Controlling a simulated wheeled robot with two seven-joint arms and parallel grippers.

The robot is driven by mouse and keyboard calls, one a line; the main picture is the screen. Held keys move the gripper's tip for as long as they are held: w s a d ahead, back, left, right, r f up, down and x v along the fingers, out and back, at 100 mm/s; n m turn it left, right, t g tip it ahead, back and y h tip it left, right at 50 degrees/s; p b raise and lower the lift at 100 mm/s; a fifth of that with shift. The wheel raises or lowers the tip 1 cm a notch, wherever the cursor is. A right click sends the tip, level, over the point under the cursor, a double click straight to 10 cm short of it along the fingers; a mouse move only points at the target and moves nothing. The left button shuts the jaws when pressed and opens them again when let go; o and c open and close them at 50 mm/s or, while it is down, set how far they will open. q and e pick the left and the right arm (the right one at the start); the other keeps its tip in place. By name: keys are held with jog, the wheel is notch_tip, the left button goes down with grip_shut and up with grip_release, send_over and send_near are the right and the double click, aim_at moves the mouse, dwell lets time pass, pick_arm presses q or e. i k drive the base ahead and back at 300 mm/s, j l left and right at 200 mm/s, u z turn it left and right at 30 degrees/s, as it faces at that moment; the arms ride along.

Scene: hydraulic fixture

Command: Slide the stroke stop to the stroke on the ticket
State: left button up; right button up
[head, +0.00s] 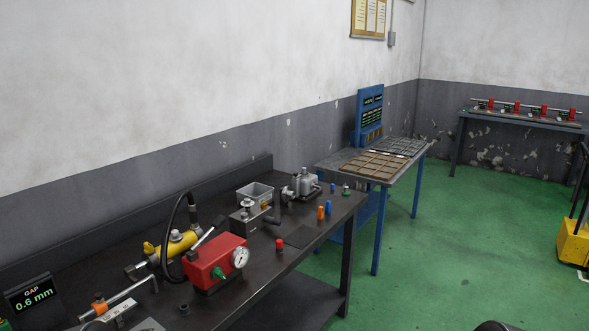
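A bright metal rod (128,292) lies along the near left of the dark workbench. An orange block (99,304) sits on or beside this rod and may be the stroke stop. A pale scale-like plate (118,311) lies beside it, its marks too small to read. A black display (32,294) at the left reads GAP 0.6 mm. A blue board (371,118) with dark screens stands at the back of the second table. Its small text is not legible, and I cannot tell whether it is the ticket. Neither gripper is in view.
A red pump box (213,261) with a round gauge (240,258) and a yellow cylinder (176,243) with a black hose stand on the bench (290,262). A metal vise-like fixture, grey bin (255,193) and small coloured pieces sit farther back.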

aim_at(101, 308)
jog(key=u, duration=1.45)
